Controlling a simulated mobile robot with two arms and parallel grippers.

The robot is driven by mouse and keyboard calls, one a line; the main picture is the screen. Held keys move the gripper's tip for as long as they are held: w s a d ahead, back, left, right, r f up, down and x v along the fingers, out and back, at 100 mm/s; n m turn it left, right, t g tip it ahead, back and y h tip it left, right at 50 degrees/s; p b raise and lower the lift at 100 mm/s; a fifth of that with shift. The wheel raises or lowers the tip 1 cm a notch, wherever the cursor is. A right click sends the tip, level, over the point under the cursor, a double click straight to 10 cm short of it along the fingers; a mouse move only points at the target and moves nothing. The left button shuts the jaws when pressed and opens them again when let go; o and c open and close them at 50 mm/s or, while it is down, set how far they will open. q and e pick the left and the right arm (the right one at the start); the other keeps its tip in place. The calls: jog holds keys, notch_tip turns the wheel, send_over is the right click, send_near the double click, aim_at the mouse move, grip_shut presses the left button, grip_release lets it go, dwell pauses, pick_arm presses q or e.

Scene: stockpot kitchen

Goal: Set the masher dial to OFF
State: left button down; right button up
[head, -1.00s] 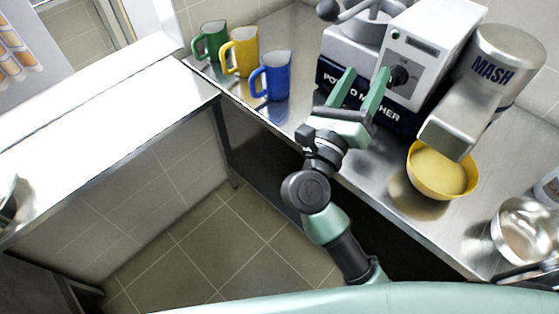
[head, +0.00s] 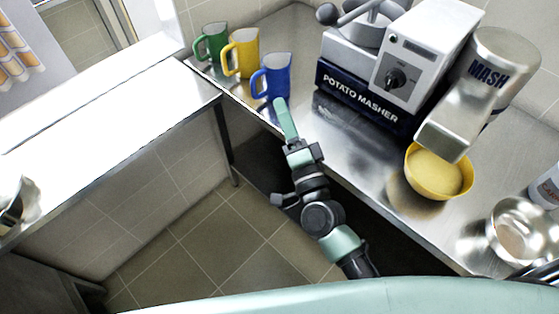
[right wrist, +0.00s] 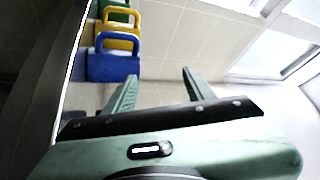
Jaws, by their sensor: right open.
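The potato masher (head: 358,97) stands on the steel counter. Its round black dial (head: 396,79) is on the grey control box, fully visible and untouched; its marks are too small to read. My right gripper (head: 282,104) is at the counter's front edge, left of the masher and apart from the dial. In the head view its fingers overlap, but the right wrist view shows the two fingers (right wrist: 160,88) spread with nothing between them. My left gripper is not in view.
Blue (head: 271,76), yellow (head: 241,53) and green (head: 211,42) mugs stand left of the masher, the blue one close beyond my right gripper. A yellow bowl (head: 411,181) sits under the MASH spout. A metal bowl (head: 497,243) is at the right.

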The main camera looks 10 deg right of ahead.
notch_tip(320, 180, down, 14)
jog(key=s+a+n+g+y, duration=0.1)
jog(key=s+n+g, duration=0.1)
jog(key=n+g, duration=0.3)
jog(key=shift+s+a+f+n+g+y+p, duration=0.25)
jog(key=shift+a+n+g+y+p, duration=0.15)
jog(key=shift+n, duration=0.3)
jog(key=s+d+f+n+g+h, duration=0.15)
jog(key=s+f, duration=0.35)
jog(key=f, duration=0.5)
jog(key=s+d+f+n+g+h, duration=0.1)
jog(key=s+d+f+g, duration=0.3)
jog(key=f, duration=0.6)
jog(key=s+d+f+n+g+h, duration=0.1)
jog(key=s+d+f+n+g, duration=0.1)
jog(key=s+f, duration=0.6)
jog(key=s+d+f+n+g+h, duration=0.1)
jog(key=s+d+f+g, duration=0.2)
jog(key=s+f, duration=0.5)
jog(key=s+d+f+n+g+h, duration=0.1)
jog(key=s+d+f, duration=0.5)
jog(key=s, duration=1)
notch_tip(320, 180, down, 3)
jog(key=shift+s+d+r+n+g, duration=0.3)
jog(key=shift+n+g, duration=0.45)
jog(key=shift+g, duration=0.5)
jog(key=shift+f, duration=0.1)
